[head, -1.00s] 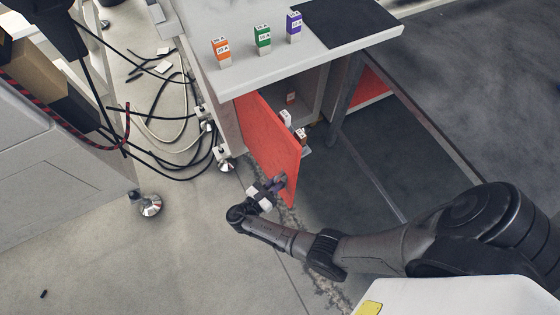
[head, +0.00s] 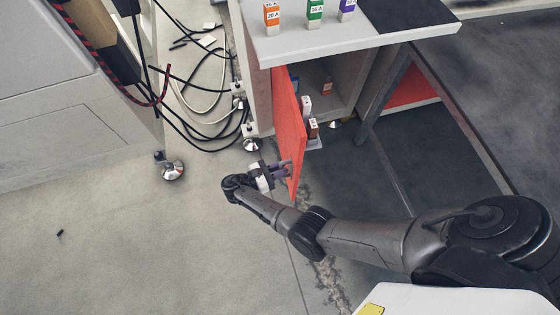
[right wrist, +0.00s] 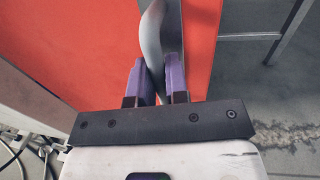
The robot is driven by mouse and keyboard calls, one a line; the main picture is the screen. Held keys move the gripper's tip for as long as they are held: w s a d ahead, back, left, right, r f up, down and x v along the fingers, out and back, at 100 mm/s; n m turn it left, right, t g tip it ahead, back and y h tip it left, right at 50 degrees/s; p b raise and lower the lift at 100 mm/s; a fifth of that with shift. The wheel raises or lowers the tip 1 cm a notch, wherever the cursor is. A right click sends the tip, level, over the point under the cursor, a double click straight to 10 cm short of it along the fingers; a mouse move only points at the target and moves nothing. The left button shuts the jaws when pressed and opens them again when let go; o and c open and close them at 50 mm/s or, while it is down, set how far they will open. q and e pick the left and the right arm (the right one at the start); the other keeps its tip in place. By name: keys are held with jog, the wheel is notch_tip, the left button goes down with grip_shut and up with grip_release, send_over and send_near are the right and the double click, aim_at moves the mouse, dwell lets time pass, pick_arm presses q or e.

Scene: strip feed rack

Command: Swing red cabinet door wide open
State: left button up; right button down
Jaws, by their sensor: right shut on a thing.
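The red cabinet door (head: 290,130) stands open under the grey table top, seen steeply from the side in the head view. In the right wrist view its red face (right wrist: 90,50) fills much of the upper part. My right gripper (head: 283,170) is at the outer end of the door. In the right wrist view its purple fingers (right wrist: 155,82) are shut on the grey curved door handle (right wrist: 153,35). The cabinet interior (head: 345,85) shows, with small boxes inside. My left gripper is not in view.
Orange (head: 272,14), green (head: 315,12) and purple (head: 347,8) labelled blocks stand on the table top (head: 330,38). Cables (head: 195,110) lie on the floor left of the cabinet, near a levelling foot (head: 172,170). The floor (head: 190,245) in front is mostly clear.

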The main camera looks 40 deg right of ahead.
jog(key=shift+s+d+f, duration=0.1)
jog(key=shift+f, duration=0.1)
jog(key=c, duration=1.4)
grip_release()
jog(key=shift+r, duration=0.1)
jog(key=shift+r, duration=0.1)
